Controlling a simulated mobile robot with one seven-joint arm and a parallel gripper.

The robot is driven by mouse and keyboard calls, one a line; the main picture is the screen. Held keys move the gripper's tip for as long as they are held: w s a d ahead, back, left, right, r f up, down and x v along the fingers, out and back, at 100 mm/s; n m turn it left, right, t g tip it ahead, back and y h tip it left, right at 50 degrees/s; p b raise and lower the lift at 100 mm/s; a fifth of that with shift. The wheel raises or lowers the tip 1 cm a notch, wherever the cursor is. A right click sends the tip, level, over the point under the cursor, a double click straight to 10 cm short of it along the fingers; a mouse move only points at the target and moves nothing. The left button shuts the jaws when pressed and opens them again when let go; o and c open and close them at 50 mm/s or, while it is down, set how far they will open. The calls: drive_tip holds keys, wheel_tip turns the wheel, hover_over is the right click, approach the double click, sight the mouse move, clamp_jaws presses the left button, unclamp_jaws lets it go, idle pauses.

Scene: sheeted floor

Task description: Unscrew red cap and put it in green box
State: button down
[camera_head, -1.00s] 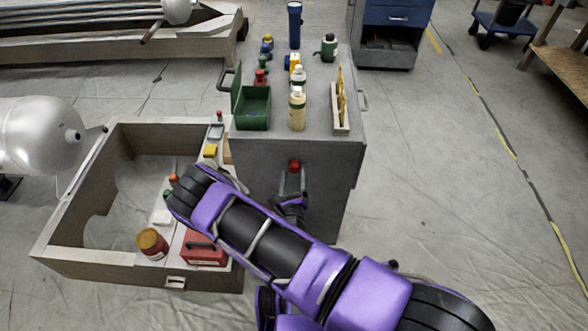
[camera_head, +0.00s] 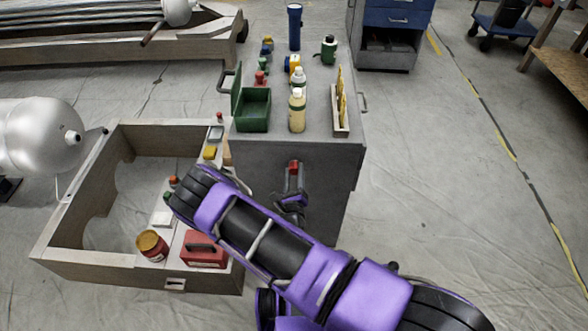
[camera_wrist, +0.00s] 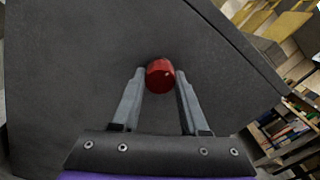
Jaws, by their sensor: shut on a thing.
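The red cap (camera_head: 293,165) is between my gripper's fingertips, in front of the grey cabinet's near face. It also shows in the wrist view as a round red cap (camera_wrist: 160,76) with a finger on either side. My gripper (camera_head: 293,172) is shut on the cap. What lies behind the cap is hidden, so I cannot tell whether it is still attached to anything. The green box (camera_head: 252,125) stands on the cabinet's top at its left edge, above and left of my gripper, with its lid raised at the left. It looks empty.
The grey cabinet's top (camera_head: 320,115) also holds bottles (camera_head: 297,113), a narrow wooden holder (camera_head: 340,122) and several small items behind. A wooden crate (camera_head: 70,262) is to the left, with a red toolbox (camera_head: 204,250) at its corner.

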drive_tip(key=c, duration=1)
unclamp_jaws()
clamp_jaws()
drive_tip(key=n, duration=0.4)
drive_tip(key=shift+n, duration=0.3)
drive_tip(key=n, duration=0.5)
drive_tip(key=shift+n, duration=0.4)
drive_tip(key=n, duration=0.9)
